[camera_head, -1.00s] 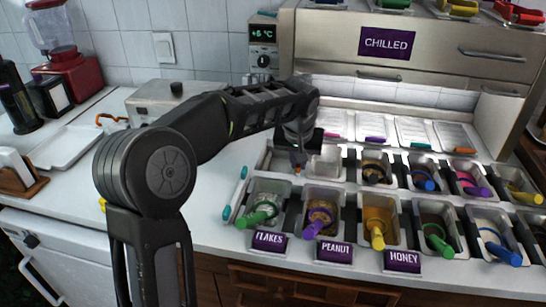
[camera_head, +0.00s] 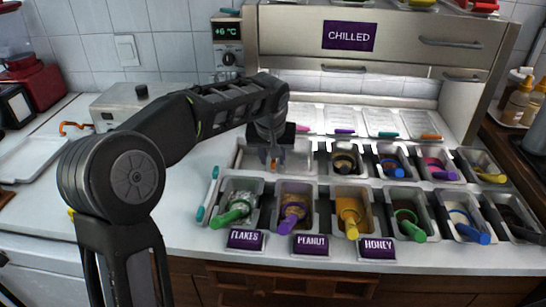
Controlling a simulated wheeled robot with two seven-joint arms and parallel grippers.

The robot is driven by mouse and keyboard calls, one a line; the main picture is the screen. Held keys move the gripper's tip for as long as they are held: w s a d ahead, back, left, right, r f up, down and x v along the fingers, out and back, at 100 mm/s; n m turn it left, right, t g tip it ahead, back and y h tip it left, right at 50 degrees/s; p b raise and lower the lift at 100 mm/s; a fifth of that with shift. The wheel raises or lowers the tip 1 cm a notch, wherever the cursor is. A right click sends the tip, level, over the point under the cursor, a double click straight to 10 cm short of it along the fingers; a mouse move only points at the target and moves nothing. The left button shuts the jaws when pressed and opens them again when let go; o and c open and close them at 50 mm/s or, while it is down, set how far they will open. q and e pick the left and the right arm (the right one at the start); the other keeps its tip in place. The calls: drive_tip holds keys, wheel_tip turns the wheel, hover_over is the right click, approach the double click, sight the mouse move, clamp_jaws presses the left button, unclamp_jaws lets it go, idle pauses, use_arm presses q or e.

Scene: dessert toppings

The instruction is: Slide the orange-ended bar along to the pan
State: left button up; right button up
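My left gripper (camera_head: 273,160) points down over the left part of the back row of the topping rack. A small orange piece (camera_head: 275,164) shows at its fingertips. It may be the end of the orange-ended bar; the rest of that bar is hidden or too small to make out. I cannot tell whether the fingers are shut on it. A pale, empty-looking pan (camera_head: 298,160) sits just right of the gripper, partly hidden by it. My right gripper is not in view.
Filled pans with coloured handles stand in two rows, with the flakes pan (camera_head: 238,199) at front left. A teal bar (camera_head: 208,195) lies left of the rack. The chilled cabinet (camera_head: 400,45) stands behind. The counter left of the rack is mostly clear.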

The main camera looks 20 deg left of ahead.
use_arm(q)
drive_tip(key=v, duration=0.7)
drive_tip(key=shift+r, duration=0.25)
drive_tip(key=shift+s+d+f, duration=0.1)
drive_tip(key=shift+s, duration=0.1)
